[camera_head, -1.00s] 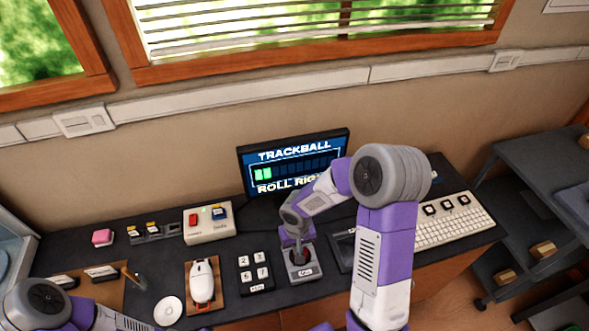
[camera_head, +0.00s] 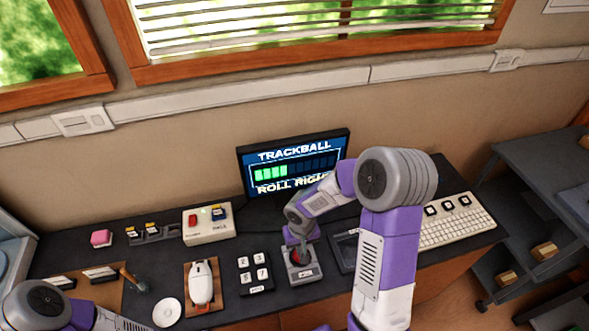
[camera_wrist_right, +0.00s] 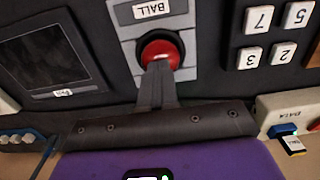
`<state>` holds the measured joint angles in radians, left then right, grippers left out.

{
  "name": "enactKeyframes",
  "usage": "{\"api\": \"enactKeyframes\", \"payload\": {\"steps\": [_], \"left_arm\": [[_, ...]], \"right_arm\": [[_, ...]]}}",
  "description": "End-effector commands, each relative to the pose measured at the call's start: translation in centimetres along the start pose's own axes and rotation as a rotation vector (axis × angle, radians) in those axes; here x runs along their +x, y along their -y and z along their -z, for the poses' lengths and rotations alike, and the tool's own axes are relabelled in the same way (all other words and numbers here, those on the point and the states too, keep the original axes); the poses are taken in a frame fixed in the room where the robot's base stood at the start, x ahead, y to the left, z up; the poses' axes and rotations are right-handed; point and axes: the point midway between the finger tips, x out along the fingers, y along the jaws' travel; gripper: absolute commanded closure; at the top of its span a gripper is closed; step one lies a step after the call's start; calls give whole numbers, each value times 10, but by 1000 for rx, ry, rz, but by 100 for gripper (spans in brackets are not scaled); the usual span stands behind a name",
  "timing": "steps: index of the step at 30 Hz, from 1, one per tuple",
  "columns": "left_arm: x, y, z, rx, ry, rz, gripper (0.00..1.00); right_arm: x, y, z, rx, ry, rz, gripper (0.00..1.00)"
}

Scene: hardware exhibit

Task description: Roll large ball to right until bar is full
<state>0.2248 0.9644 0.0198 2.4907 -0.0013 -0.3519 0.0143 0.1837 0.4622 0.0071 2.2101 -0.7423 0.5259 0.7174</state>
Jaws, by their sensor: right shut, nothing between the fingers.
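The large red ball (camera_wrist_right: 160,50) sits in a grey housing labelled BALL (camera_wrist_right: 182,27). It also shows in the head view (camera_head: 299,256), partly covered by my gripper. My right gripper (camera_wrist_right: 158,68) is shut with nothing between its fingers, and its tips are at the ball, seemingly touching it. The monitor (camera_head: 293,163) reads TRACKBALL and ROLL RIGHT, with a bar (camera_head: 272,173) lit green in its left part and dark on the right. My left arm shows at the lower left of the head view, but its gripper is not visible.
A number keypad (camera_head: 255,272) and a white mouse (camera_head: 202,283) on a brown pad lie left of the ball. A dark tablet-like panel (camera_wrist_right: 50,60) and a white keyboard (camera_head: 455,222) lie on its other side. A button box (camera_head: 208,222) stands behind.

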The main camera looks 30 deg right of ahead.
Motion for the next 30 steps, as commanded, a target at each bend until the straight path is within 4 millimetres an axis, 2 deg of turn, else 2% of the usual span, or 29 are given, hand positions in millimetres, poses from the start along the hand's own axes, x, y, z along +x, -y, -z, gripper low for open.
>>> {"api": "enactKeyframes", "payload": {"steps": [16, 30], "left_arm": [[4, 2, 0, 0, 0, 0, 100], [0, 0, 0, 0, 0, 0, 100]], "right_arm": [[1, -10, 0, 2, 1, -1, 100], [-5, -10, 0, 0, 1, -1, 100]]}}
